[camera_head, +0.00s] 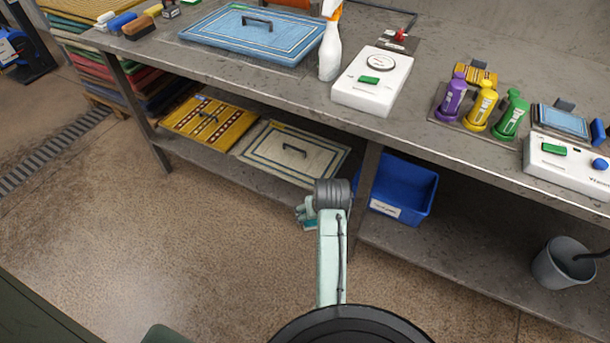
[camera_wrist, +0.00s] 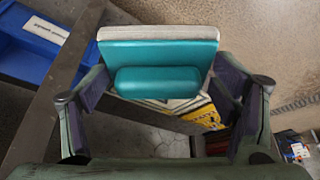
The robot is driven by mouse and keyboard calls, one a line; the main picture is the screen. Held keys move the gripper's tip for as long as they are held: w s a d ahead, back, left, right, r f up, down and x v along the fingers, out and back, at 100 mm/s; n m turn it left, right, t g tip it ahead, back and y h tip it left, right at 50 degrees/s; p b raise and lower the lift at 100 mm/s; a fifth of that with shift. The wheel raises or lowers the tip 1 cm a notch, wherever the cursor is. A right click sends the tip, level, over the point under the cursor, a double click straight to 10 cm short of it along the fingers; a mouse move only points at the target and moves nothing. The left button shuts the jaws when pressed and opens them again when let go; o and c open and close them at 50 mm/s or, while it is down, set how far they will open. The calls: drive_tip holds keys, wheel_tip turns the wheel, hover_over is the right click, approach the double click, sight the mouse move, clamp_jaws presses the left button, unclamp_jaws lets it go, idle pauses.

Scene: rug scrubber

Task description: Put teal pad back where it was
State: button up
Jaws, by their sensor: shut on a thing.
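The teal pad (camera_wrist: 158,52) fills the upper middle of the wrist view, a teal block with a pale layer along its far edge and a rounded teal grip on the near side. My gripper (camera_wrist: 160,84) has its purple-lined fingers on either side of the pad and is shut on it. In the head view my gripper (camera_head: 304,213) is in front of the bench, near the lower shelf's front edge. Only a small bit of teal shows there, and the arm hides most of the pad.
The bench top (camera_head: 300,100) holds a blue mat (camera_head: 225,35), a spray bottle (camera_head: 330,52), white devices, coloured bottles and several brushes. The lower shelf holds a yellow mat (camera_head: 190,128), a cream mat (camera_head: 262,160) and a blue bin (camera_head: 425,190). A bench leg (camera_head: 365,175) stands near my gripper.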

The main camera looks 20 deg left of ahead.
drive_tip(key=s+d+f+m+h, duration=0.1)
drive_tip(key=s+d+f+m, duration=0.1)
drive_tip(key=d+f, duration=0.6)
drive_tip(key=s+d+f+m+h, duration=0.1)
drive_tip(key=d+f+m, duration=0.3)
drive_tip(key=d+f, duration=0.5)
wheel_tip(320, 180, down, 8)
drive_tip(key=shift+s+r+m+t+h, duration=0.1)
drive_tip(key=shift+s+m+t+h, duration=0.2)
drive_tip(key=shift+s+m, duration=0.1)
drive_tip(key=shift+w, duration=0.2)
